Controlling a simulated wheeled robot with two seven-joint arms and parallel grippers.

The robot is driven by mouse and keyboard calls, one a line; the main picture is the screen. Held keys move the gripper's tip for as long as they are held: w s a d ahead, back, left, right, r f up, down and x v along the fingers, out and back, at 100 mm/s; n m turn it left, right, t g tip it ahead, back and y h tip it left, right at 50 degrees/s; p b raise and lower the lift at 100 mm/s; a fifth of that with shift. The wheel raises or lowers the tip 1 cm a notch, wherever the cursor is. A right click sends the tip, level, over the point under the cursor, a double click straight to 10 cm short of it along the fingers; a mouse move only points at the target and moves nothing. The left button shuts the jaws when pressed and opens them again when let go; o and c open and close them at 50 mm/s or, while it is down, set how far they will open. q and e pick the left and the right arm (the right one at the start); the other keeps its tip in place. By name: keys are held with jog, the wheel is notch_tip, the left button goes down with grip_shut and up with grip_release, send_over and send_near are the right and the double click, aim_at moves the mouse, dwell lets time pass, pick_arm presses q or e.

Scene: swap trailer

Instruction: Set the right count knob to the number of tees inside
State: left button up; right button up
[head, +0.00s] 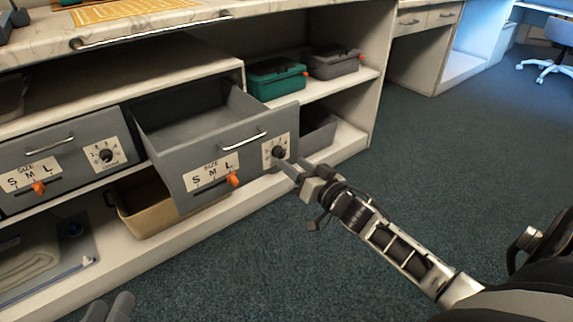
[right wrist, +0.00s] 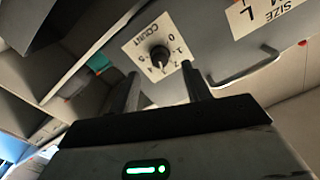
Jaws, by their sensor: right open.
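The right drawer (head: 205,105) is pulled out; its visible inside shows no tees, and its front panel hides the near floor. The right count knob (head: 280,152) is a black dial on a white number plate at the panel's right end. In the right wrist view the knob (right wrist: 160,54) lies beyond and between my fingertips; its exact setting is hard to read. My right gripper (head: 292,170) is open and close in front of the knob, also seen in the right wrist view (right wrist: 161,72). My left gripper (head: 110,308) shows only partly at the bottom edge.
The left drawer (head: 70,150) is shut, with its own count knob (head: 106,155). Orange size sliders (head: 233,180) sit on both fronts. A tan bin (head: 148,205) is below. Green (head: 275,80) and grey (head: 333,64) boxes stand on the shelf.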

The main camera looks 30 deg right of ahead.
aim_at(282, 155)
jog(key=w, duration=0.2)
jog(key=shift+w+a+f+b, duration=0.1)
jog(key=shift+w+b, duration=0.25)
pick_arm(q)
jog(key=shift+d+r+t, duration=0.1)
jog(key=shift+r+t, duration=0.2)
jog(key=shift+r, duration=0.1)
pick_arm(e)
jog(key=shift+w+a, duration=0.1)
jog(key=shift+w, duration=0.55)
jog(key=c, duration=1)
pick_arm(q)
jog(key=shift+h, duration=0.3)
